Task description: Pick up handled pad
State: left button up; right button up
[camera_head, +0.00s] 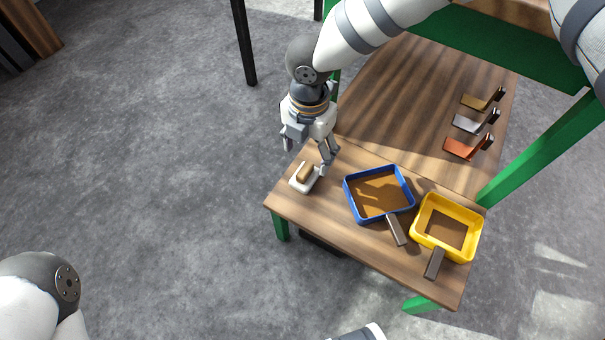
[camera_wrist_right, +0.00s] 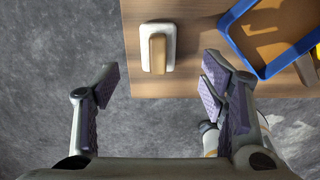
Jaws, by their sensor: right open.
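The handled pad (camera_head: 294,184) is a white pad with a tan wooden handle on top. It lies at the left front corner of the wooden table (camera_head: 355,150). My right gripper (camera_head: 308,158) is open and empty, above and just behind the pad. In the right wrist view, the pad (camera_wrist_right: 148,65) lies at the table's edge, beyond the open fingertips (camera_wrist_right: 158,87) and lined up between them. Neither finger touches it. The pad is flat and its handle is plain to see. My left gripper is not in view.
A blue tray with a handle (camera_head: 349,198) stands right of the pad, and a yellow one (camera_head: 473,239) farther right. Orange (camera_head: 460,148), grey (camera_head: 467,123) and tan (camera_head: 473,101) handled tools lie at the back right. Green frame bars (camera_head: 545,145) flank the table.

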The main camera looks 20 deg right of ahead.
aim_at(305, 169)
jog(key=f+b, duration=0.1)
jog(key=f, duration=0.3)
jog(key=f+b, duration=0.2)
jog(key=f, duration=0.2)
jog(key=shift+a+f, duration=0.2)
jog(key=shift+f, duration=0.1)
jog(key=shift+r, duration=0.2)
jog(key=shift+c, duration=0.6)
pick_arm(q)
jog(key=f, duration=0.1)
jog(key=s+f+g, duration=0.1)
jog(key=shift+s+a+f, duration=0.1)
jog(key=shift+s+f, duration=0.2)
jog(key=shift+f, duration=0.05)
pick_arm(e)
jog(key=c, duration=1.1)
